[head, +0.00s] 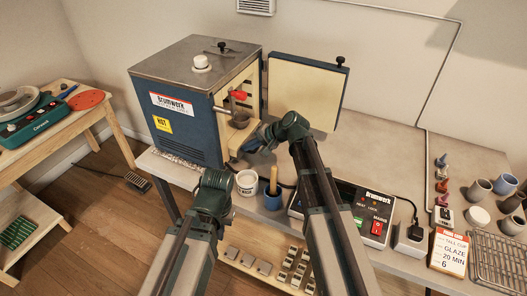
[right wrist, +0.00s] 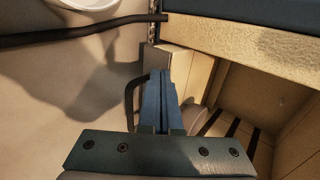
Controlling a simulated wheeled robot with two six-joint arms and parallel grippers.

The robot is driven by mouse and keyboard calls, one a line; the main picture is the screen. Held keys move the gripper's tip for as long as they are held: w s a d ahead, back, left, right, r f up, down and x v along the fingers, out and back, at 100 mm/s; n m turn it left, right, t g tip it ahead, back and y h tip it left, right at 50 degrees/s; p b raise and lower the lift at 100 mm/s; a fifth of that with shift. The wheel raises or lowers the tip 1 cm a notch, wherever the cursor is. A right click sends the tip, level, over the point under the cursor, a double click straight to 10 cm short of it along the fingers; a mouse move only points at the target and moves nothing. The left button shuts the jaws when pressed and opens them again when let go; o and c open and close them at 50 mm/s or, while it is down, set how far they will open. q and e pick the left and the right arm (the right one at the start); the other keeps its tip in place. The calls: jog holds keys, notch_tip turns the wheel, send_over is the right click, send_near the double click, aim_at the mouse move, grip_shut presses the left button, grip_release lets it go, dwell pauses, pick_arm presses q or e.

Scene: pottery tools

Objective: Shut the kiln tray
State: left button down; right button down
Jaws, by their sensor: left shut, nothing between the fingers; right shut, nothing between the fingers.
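The blue kiln (head: 190,115) stands on the bench with its front open. Its cream-lined door (head: 303,92) is swung out to the right. A pale tray part (head: 236,143) shows low at the kiln mouth, partly hidden by my right gripper (head: 254,143). That gripper is shut and empty. In the right wrist view its blue closed fingers (right wrist: 160,92) lie over a cream block (right wrist: 178,60), beside a dark handle (right wrist: 130,98); I cannot tell whether they touch. My left gripper (head: 215,180) is shut and empty, low in front of the kiln, its fingertips mostly hidden.
A small grey cup (head: 240,119) sits in the kiln mouth. A white jar (head: 247,182) and a blue pot (head: 273,198) stand on the bench close to both arms. A controller box (head: 362,213), a sign card (head: 448,250) and a wire rack (head: 497,260) lie to the right.

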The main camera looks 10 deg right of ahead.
aim_at(236, 145)
jog(key=shift+w+a, duration=0.45)
jog(key=shift+a, duration=0.2)
jog(key=shift+w+a, duration=0.45)
jog(key=shift+a, duration=0.15)
pick_arm(q)
jog(key=shift+s+d, duration=0.1)
pick_arm(e)
jog(key=shift+a, duration=0.15)
jog(key=shift+w+r, duration=0.1)
